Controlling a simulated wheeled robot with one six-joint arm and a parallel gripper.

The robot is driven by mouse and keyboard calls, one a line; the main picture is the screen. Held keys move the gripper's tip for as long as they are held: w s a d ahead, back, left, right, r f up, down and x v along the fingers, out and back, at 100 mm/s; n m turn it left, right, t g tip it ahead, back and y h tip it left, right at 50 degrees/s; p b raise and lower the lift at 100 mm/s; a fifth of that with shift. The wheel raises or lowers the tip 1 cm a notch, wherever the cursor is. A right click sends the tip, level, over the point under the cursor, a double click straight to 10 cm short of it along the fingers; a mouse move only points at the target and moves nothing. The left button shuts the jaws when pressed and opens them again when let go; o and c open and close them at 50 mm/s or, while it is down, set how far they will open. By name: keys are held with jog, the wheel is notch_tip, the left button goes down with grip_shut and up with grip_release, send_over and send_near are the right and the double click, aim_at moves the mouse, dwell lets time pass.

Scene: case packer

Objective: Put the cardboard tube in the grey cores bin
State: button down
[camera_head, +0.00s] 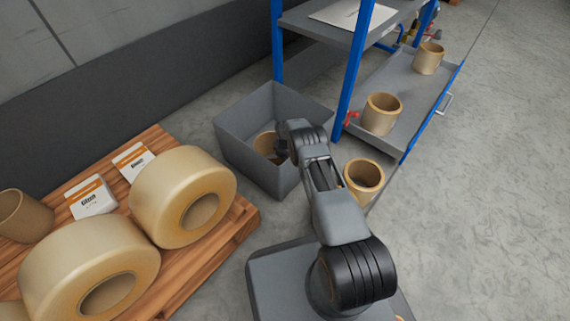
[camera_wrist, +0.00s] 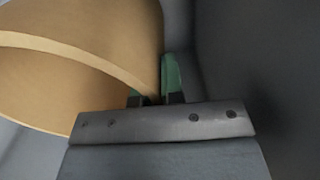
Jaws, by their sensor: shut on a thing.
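The cardboard tube (camera_head: 263,144) is a short tan cylinder inside the grey bin (camera_head: 238,157), below the rim line in the head view. My gripper (camera_head: 281,147) reaches down into the bin at the tube's right side. In the wrist view the tube (camera_wrist: 75,55) fills the upper left, and the green-padded fingers of my gripper (camera_wrist: 155,88) are shut on its wall. Grey bin walls (camera_wrist: 240,50) surround them. Whether the tube touches the bin floor is hidden.
More tan tubes show: one beside my arm (camera_head: 363,176), two on the grey lower shelf of the blue rack (camera_head: 345,85), one on the wooden pallet (camera_head: 235,222). The pallet also holds large tape rolls (camera_head: 165,180) and white boxes (camera_head: 93,198). Floor at right is clear.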

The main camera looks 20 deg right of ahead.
jog(key=shift+f+b, duration=0.95)
jog(key=shift+f, duration=1.15)
jog(key=shift+f, duration=0.2)
jog(key=c, duration=1.2)
grip_release()
jog(key=shift+c, duration=0.2)
